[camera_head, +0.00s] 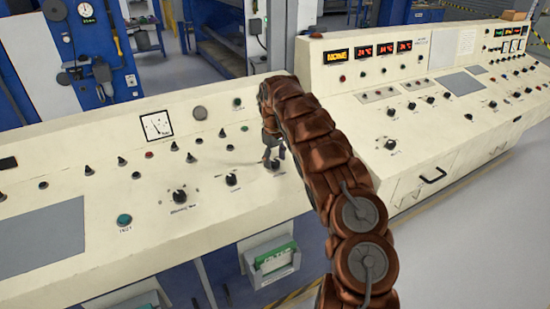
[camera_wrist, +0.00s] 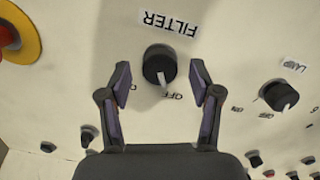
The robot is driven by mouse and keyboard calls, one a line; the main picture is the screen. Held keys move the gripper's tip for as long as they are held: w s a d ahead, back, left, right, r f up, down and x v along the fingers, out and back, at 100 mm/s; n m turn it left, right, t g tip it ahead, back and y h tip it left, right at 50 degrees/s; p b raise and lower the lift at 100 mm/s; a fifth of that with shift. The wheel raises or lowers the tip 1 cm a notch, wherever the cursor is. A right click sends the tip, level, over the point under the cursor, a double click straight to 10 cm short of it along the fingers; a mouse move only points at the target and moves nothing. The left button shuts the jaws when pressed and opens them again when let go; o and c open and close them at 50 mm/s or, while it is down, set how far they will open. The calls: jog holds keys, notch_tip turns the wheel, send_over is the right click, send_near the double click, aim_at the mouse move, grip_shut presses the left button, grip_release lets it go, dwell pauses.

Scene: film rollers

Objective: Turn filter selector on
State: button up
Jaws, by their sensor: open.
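The filter selector is a round black knob (camera_wrist: 158,63) with a pale pointer, under an upside-down FILTER label (camera_wrist: 171,23) in the wrist view. Its pointer is toward the bottom of the picture, close to the OFF mark (camera_wrist: 172,96). Another mark at its lower left is partly hidden by a finger. My gripper (camera_wrist: 160,76) is open, with one finger on each side of the knob. I cannot tell whether they touch it. In the head view my gripper (camera_head: 271,146) hangs over the cream console, just above a dark knob (camera_head: 277,164).
A LAMP knob (camera_wrist: 280,95) is to the right in the wrist view, with a red-and-yellow button (camera_wrist: 22,35) at the upper left. More knobs line the cream console (camera_head: 100,225). A second console (camera_head: 440,110) with red displays stands at the right.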

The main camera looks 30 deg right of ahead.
jog(key=shift+f, duration=0.2)
jog(key=c, duration=1.1)
